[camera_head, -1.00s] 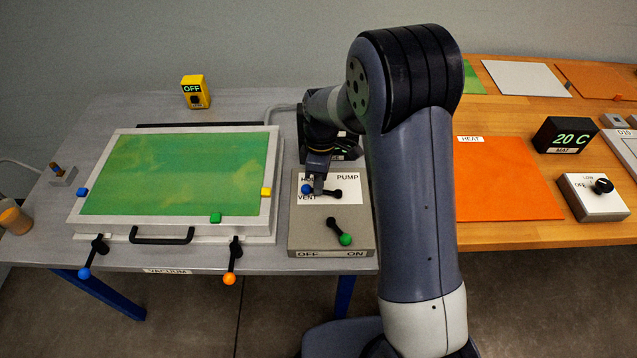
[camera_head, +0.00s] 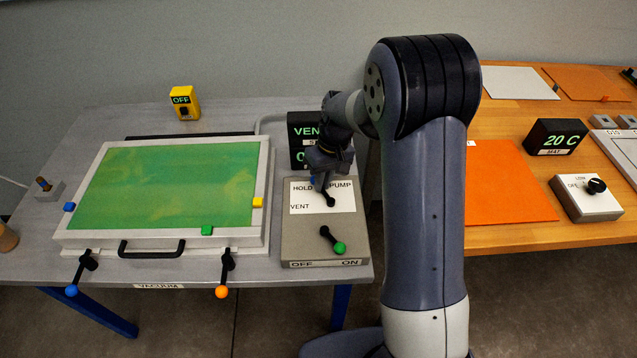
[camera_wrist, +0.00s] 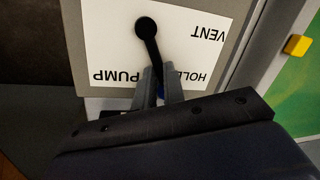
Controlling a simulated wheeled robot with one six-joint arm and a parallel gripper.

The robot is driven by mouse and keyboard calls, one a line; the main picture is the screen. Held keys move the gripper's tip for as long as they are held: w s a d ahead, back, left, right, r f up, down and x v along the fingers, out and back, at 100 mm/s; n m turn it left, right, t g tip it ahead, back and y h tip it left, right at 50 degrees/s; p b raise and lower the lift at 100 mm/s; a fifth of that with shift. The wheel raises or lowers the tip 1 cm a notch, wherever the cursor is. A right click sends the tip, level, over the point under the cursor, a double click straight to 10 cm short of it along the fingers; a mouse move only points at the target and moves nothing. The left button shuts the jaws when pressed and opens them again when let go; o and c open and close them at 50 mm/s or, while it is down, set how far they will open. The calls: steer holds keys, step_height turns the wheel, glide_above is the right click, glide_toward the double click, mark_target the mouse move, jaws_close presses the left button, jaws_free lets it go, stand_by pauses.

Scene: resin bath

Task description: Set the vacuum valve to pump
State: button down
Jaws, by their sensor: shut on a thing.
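The vacuum valve is a black lever (camera_head: 327,194) with a blue knob (camera_head: 313,180) on a white plate (camera_head: 340,205) marked VENT, HOLD and PUMP. My gripper (camera_head: 318,177) is shut on the knob end of the valve lever. In the wrist view the lever (camera_wrist: 151,45) runs from its round pivot down between my two fingertips (camera_wrist: 160,76), with a little blue showing between them. The lever points close to HOLD, between the HOLD and PUMP words. The knob is mostly hidden by the fingers.
Below the valve, a green-knobbed lever (camera_head: 339,248) points toward ON. Behind my gripper a dark display (camera_head: 303,131) reads "VEN", partly hidden. The green-topped chamber (camera_head: 78,215) stands left. A yellow box (camera_head: 185,103) reads OFF. An orange mat (camera_head: 505,190) lies right.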

steer(key=d+m, duration=0.1)
steer(key=m, duration=0.1)
steer(key=d+m+t, duration=0.1)
steer(key=m, duration=0.2)
steer(key=shift+w+d, duration=0.15)
steer(key=shift+m, duration=0.3)
stand_by(0.3)
steer(key=c, duration=1.5)
jaws_free()
steer(key=shift+r, duration=0.15)
steer(key=r, duration=0.3)
steer(key=d+r, duration=0.1)
steer(key=r, duration=0.3)
steer(key=d+r, duration=0.1)
steer(key=r, duration=0.2)
steer(key=shift+d+r, duration=0.1)
steer(key=shift+r, duration=0.05)
